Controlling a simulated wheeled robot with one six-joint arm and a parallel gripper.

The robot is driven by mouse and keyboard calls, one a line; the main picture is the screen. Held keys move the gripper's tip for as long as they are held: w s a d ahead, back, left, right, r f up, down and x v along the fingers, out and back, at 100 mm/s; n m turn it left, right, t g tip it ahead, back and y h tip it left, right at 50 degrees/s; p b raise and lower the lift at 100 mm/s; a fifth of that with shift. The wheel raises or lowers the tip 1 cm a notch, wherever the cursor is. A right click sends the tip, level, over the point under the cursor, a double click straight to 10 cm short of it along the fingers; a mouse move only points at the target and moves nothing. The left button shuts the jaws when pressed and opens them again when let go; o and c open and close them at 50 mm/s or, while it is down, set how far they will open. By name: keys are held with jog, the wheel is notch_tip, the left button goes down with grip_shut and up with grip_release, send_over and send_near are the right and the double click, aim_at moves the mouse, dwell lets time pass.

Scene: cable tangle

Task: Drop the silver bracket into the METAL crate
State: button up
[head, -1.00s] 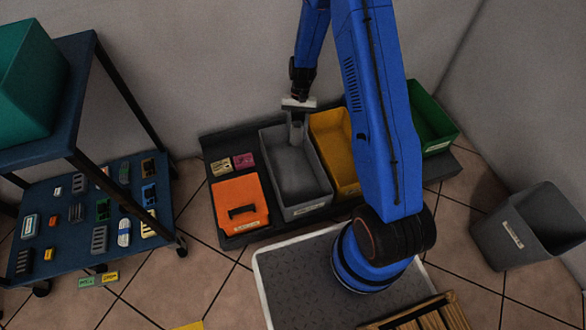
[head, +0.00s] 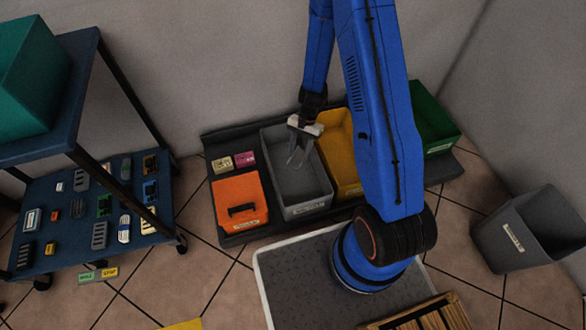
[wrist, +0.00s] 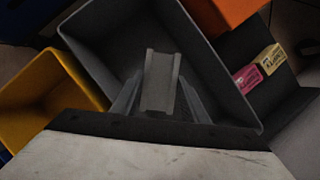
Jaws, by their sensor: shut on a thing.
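My gripper (head: 298,155) points down over the grey crate (head: 307,208), in the area of its back half. In the wrist view, its two fingers are shut on the silver bracket (wrist: 160,82), a grey channel-shaped piece. The grey crate's walls (wrist: 212,60) surround the bracket in that view, and its dark floor shows beyond. The crate has a pale label on its front that is too small to read. In the head view the bracket is hard to tell apart from the fingers. How far it is above the crate floor is not clear.
A yellow crate (head: 352,188) stands right of the grey one, a green crate (head: 437,142) further right. An orange lidded box (head: 236,190) and two small blocks (head: 233,162) are at left. A shelf cart (head: 60,200) with small parts stands left, a grey bin (head: 515,240) right.

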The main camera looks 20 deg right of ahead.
jog(key=shift+f, duration=0.35)
jog(key=o, duration=1.2)
jog(key=shift+v, duration=8.7)
